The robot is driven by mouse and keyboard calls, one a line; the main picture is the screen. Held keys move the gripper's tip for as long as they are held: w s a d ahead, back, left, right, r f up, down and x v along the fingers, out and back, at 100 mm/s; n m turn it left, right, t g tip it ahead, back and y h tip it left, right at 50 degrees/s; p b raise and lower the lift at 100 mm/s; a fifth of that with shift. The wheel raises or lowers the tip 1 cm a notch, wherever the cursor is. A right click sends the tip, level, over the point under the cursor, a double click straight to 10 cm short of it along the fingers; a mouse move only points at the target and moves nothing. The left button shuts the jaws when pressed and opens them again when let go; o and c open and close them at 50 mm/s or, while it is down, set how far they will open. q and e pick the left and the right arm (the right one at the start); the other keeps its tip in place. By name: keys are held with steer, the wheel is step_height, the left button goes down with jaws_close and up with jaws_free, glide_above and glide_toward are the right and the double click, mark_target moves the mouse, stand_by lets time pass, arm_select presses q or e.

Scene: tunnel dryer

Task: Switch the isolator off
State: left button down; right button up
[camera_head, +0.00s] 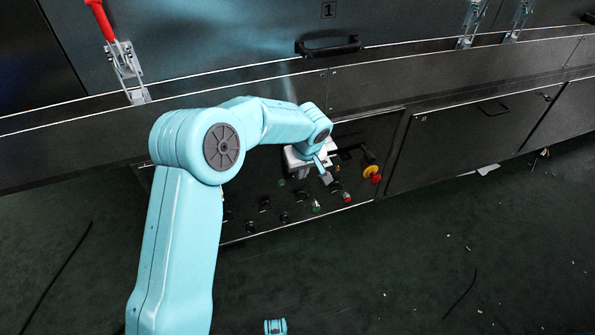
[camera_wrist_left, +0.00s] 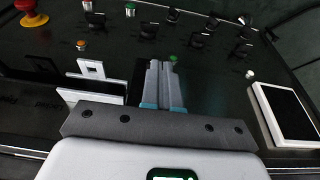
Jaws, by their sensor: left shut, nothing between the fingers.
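The black control panel (camera_head: 262,205) is set low in the front of the dryer. A red and yellow control (camera_head: 372,173) sits near its right end and also shows at the top left of the left wrist view (camera_wrist_left: 33,17). No label shows which control is the isolator, so I cannot tell for sure. My left gripper (camera_head: 324,176) is in front of the panel, left of the red and yellow control. In the left wrist view its fingers (camera_wrist_left: 162,68) are together and empty. A green button (camera_wrist_left: 173,58) appears just past the tips; contact cannot be told.
Several black knobs and small buttons (camera_head: 316,207) line the panel. A white-framed dark plate (camera_wrist_left: 288,112) and a white bracket (camera_wrist_left: 92,68) flank the fingers. A red-handled clamp (camera_head: 125,70) and a black handle (camera_head: 328,46) stand above. The dark floor (camera_head: 400,260) in front is mostly clear.

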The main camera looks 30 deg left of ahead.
arm_select(q)
steer(key=shift+w+r+p, duration=0.4)
steer(key=shift+r+p, duration=0.05)
steer(key=shift+r, duration=0.3)
stand_by(0.3)
